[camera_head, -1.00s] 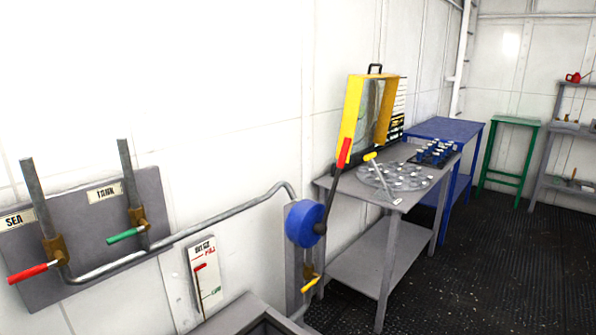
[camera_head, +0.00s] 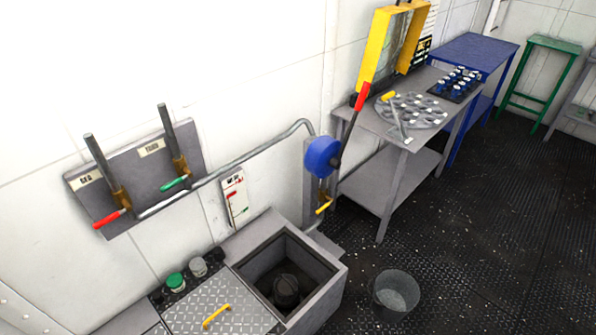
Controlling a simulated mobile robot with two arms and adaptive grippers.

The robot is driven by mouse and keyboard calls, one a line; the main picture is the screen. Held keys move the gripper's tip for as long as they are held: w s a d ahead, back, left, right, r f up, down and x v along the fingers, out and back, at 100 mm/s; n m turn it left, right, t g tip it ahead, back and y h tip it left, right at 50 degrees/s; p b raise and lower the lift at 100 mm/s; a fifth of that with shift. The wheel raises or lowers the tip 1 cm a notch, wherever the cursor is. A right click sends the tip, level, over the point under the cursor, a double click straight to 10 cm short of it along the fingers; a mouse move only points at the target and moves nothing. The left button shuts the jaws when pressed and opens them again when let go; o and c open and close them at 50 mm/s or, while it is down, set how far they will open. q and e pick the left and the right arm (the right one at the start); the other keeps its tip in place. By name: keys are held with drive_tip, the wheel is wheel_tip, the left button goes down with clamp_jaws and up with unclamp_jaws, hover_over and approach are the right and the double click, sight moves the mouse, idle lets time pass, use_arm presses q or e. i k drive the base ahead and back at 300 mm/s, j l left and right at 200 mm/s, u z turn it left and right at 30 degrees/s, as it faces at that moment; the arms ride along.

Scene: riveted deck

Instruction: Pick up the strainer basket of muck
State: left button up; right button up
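An open grey box (camera_head: 338,281) stands against the wall at the bottom centre. Deep in its square opening is a dark round object (camera_head: 286,287), which may be the strainer basket; any muck in it is too dark to make out. A grey bucket (camera_head: 381,305) stands upright on the floor just right of the box, with pale contents or a pale bottom. Neither of my grippers is in view.
A tread-plate lid with a yellow handle (camera_head: 217,315) lies left of the opening, near green (camera_head: 175,281) and grey (camera_head: 198,267) caps. Valve pipes (camera_head: 240,160) and a blue pump with a lever (camera_head: 322,157) line the wall. A grey table (camera_head: 385,185) stands behind. Floor at right is clear.

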sight(286, 286)
drive_tip(key=l+u, duration=0.9)
drive_tip(key=k+l+u, duration=0.2)
drive_tip(key=u, duration=0.3)
